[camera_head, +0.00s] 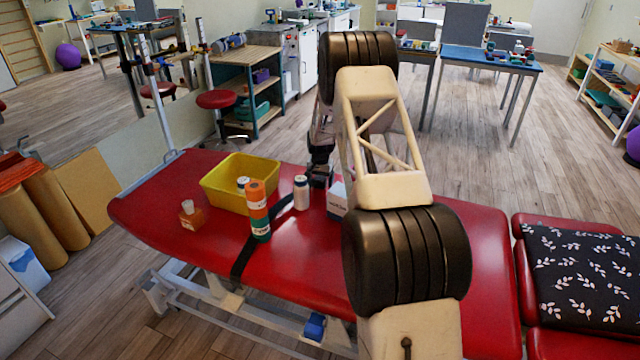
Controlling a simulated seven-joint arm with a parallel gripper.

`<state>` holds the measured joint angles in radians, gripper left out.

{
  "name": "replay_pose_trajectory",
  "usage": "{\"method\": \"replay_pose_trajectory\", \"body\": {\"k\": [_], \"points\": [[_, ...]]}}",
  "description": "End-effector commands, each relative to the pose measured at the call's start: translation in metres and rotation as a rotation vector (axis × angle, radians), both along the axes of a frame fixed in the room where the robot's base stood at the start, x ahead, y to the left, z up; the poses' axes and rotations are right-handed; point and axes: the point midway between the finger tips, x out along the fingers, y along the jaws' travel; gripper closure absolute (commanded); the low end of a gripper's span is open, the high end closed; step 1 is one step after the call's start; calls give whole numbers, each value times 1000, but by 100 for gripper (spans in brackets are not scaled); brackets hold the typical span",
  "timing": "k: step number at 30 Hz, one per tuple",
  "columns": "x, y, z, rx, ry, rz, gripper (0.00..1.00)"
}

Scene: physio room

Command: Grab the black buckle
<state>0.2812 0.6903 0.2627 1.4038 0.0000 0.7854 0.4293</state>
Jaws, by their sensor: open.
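A black strap (243,260) runs across the red padded couch (315,255), from its front edge back toward my gripper. My gripper (320,172) is low over the couch at the far end of the strap, partly behind my arm. It is open. Dark shapes lie at its fingertips; the black buckle may be among them, but I cannot tell it apart from the fingers. I cannot tell whether the fingers touch anything.
A white bottle (301,192) stands just left of my gripper, and a white box (337,200) is just right. The couch's front left is clear.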

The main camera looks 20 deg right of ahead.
Motion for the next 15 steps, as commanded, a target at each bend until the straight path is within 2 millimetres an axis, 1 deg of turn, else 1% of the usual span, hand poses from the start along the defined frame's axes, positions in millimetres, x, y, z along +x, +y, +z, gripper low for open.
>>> {"method": "replay_pose_trajectory", "body": {"k": [1, 4, 15], "points": [[0, 0, -4, 0, 0, 0, 15], [0, 0, -8, -1, -1, 0, 15], [0, 0, -9, -1, -1, 0, 15]]}}
